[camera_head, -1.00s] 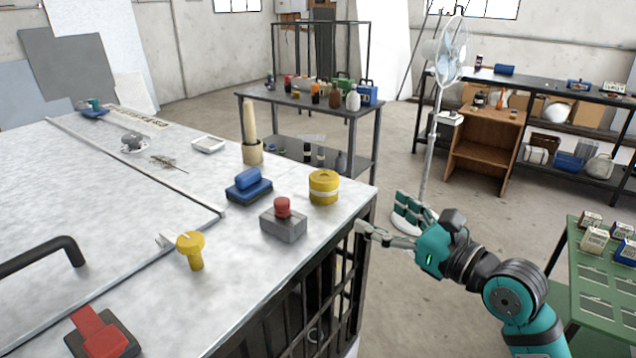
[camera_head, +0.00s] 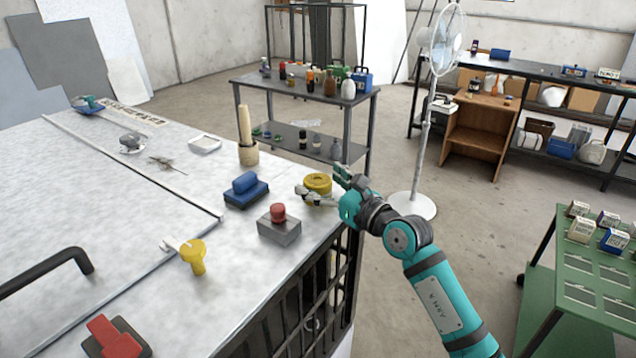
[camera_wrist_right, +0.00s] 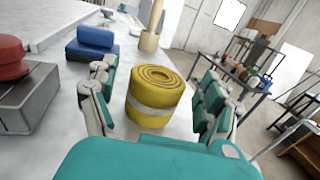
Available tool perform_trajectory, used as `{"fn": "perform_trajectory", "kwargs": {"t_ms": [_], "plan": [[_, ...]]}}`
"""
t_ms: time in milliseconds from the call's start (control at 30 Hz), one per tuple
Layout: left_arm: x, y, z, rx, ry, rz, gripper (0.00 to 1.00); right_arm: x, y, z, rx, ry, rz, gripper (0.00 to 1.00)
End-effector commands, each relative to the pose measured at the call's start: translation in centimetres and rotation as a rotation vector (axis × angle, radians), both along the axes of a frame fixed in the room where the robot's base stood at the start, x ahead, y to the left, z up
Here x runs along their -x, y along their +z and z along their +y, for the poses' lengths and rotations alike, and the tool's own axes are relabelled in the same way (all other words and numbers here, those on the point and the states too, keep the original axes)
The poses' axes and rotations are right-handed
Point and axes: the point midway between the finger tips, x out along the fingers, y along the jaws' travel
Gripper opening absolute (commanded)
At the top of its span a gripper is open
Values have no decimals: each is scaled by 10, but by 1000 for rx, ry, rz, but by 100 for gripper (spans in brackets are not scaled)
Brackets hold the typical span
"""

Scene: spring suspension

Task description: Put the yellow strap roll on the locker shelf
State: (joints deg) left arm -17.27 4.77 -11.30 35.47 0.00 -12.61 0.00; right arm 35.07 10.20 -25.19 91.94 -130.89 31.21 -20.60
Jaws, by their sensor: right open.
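The yellow strap roll (camera_head: 318,183) stands on the pale worktop near its right edge, partly hidden by my right gripper (camera_head: 322,187) in the head view. In the right wrist view the roll (camera_wrist_right: 155,97) has a spiral top and a pale band around its side. It stands between the open fingers of my right gripper (camera_wrist_right: 155,100), one finger on each side, and I cannot tell whether they touch it. My left gripper is not in view. I cannot make out the locker shelf for certain.
On the worktop near the roll are a red-knobbed grey block (camera_head: 279,225), a blue-handled block (camera_head: 246,189) and a beige cup with a rod (camera_head: 248,150). A fan (camera_head: 418,205) stands on the floor behind. A green table (camera_head: 590,270) stands at right.

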Motion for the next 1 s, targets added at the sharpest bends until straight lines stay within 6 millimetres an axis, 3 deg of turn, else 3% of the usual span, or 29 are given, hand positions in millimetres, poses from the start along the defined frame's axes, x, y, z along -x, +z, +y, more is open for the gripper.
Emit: {"fn": "perform_trajectory", "kwargs": {"t_ms": [367,900,1000], "plan": [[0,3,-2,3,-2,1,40,-9,-1,8,-1,0,1,81],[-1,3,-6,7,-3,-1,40,-9,0,8,-1,0,0,11],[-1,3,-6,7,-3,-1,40,-9,0,8,-1,0,0,10]]}}
